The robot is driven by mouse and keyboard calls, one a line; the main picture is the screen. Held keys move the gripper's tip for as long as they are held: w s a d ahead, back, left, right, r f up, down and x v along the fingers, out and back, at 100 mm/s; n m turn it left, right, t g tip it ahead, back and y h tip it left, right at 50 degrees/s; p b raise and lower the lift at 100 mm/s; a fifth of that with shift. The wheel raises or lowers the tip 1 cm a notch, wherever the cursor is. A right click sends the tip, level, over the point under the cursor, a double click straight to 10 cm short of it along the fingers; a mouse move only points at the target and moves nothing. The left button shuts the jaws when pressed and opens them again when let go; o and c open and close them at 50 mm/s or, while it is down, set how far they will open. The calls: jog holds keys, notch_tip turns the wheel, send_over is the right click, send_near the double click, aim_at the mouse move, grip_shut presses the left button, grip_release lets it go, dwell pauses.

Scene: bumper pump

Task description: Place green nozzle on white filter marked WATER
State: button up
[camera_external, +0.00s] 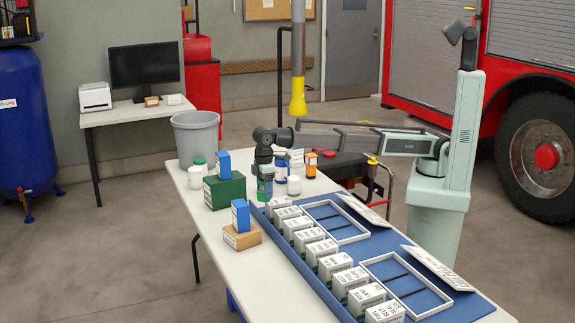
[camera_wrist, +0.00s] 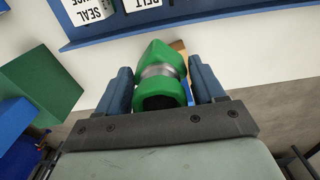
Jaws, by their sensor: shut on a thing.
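My gripper (camera_external: 264,184) is shut on the green nozzle (camera_wrist: 158,55), which has a silver band around its middle. In the wrist view the nozzle lies between the two blue fingers of my gripper (camera_wrist: 160,70). In the external view the nozzle (camera_external: 265,191) hangs under the wrist, near the far end of the blue tray; its exact height is unclear. White cylinders stand on the table, one to the right of my gripper (camera_external: 293,186) and one to the left (camera_external: 196,178). No WATER marking is readable, so I cannot tell which thing is the named filter.
The blue tray (camera_external: 330,292) holds a row of white labelled boxes (camera_external: 308,235) and white frames. Green (camera_external: 224,190) and tan (camera_external: 242,236) boxes with blue boxes on top stand left. An orange-and-dark cylinder (camera_external: 311,165) stands behind right. The table's near-left area is clear.

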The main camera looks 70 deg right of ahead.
jog(key=w+d+r+m, duration=0.1)
jog(key=w+d+m, duration=0.1)
jog(key=d, duration=0.7)
jog(key=w+d+r+m, duration=0.1)
jog(key=w+d+m, duration=0.1)
jog(key=d, duration=0.7)
jog(key=m, duration=0.5)
send_near(294, 177)
jog(key=shift+a+f, duration=0.15)
jog(key=shift+f, duration=2.05)
jog(key=shift+f, duration=0.1)
jog(key=o, duration=1.2)
notch_tip(294, 177, up, 12)
jog(key=shift+r, duration=0.1)
